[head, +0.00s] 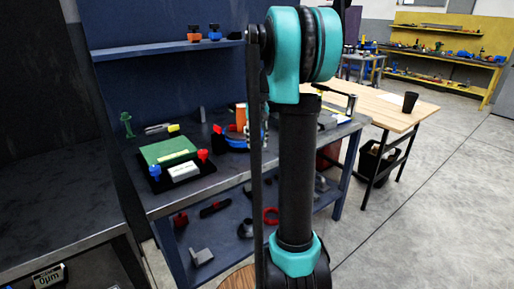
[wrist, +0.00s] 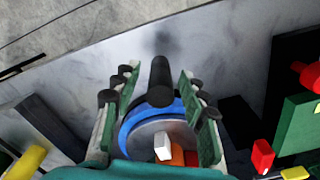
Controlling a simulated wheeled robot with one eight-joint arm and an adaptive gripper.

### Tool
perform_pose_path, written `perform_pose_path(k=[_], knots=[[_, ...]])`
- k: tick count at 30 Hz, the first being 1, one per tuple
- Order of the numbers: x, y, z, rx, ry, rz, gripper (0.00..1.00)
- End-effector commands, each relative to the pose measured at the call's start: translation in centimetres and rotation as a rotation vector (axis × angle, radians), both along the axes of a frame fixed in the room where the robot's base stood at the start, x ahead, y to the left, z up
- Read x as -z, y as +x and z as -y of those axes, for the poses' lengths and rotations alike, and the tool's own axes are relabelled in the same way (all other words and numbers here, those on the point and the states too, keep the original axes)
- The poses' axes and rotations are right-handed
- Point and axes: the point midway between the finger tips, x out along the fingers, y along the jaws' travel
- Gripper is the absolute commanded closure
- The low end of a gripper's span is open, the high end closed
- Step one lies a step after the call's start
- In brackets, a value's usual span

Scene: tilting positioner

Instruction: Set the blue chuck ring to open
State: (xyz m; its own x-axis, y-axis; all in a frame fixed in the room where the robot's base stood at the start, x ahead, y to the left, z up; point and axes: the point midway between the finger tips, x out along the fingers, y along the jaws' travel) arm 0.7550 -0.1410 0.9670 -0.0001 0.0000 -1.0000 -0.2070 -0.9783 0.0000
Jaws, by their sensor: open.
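The blue chuck ring (wrist: 130,124) lies below my gripper in the wrist view. A black cylindrical handle (wrist: 160,82) stands at its far side, between my two fingers. A white block and orange parts (wrist: 180,155) show inside the ring. My gripper (wrist: 157,84) is open, with one green-padded finger on each side of the handle. I cannot tell whether either finger touches it. In the head view the blue ring (head: 236,143) is on the bench beside an orange cylinder (head: 241,116), partly hidden by my arm.
A dark bar (wrist: 55,125) and a yellow item (wrist: 25,162) lie left in the wrist view. The lower shelf holds loose parts.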

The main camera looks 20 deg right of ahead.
Motion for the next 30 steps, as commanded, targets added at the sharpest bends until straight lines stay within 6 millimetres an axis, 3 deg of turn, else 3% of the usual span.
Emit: perform_pose_path(k=[6, 17, 27, 30], knots=[[2.4, 0.0, 0.0, 0.000, 0.000, 0.000, 0.57], [2.9, 0.0, 0.0, 0.000, 0.000, 0.000, 0.57], [2.9, 0.0, 0.0, 0.000, 0.000, 0.000, 0.97], [2.9, 0.0, 0.0, 0.000, 0.000, 0.000, 1.00]])
